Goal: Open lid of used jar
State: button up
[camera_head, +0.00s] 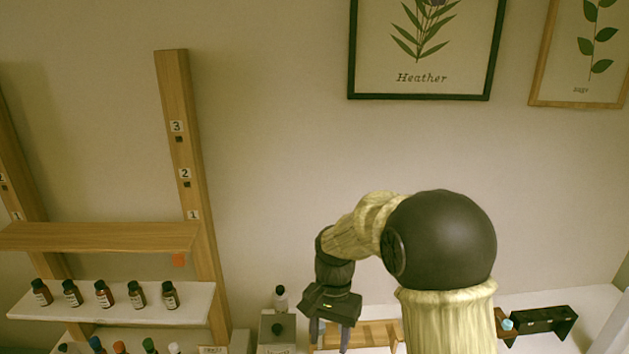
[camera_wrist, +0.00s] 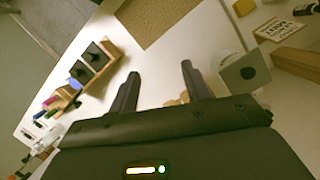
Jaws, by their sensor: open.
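A pale grey box-shaped container (camera_head: 270,346) with a round black knob or hole on top stands on the white counter in the head view, left of my gripper. Its front lettering is too small to read. What looks like the same container (camera_wrist: 232,80) shows in the wrist view, right of my fingers and partly covered by my gripper body. I cannot tell for sure that it is the used jar. My gripper (camera_head: 330,334) points down above the counter, apart from the container. In the wrist view my gripper (camera_wrist: 160,74) has its fingers spread, with nothing between them.
A small bottle (camera_head: 281,299) stands behind the container. Several brown bottles (camera_head: 104,294) line a white shelf (camera_head: 130,307) at left. A wooden rack (camera_head: 370,334) lies behind my gripper. The wrist view shows a wooden stand with dark blocks (camera_wrist: 90,58) and a cork mat (camera_wrist: 160,18).

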jog(key=s+d+f+n+t+b, duration=0.2)
jog(key=s+d+n+t, duration=0.2)
jog(key=s+d, duration=0.6)
jog(key=shift+s+d+f+n+t+h, duration=0.35)
jog(key=shift+d+t, duration=0.25)
jog(key=shift+d, duration=0.6)
jog(key=shift+s+r, duration=0.1)
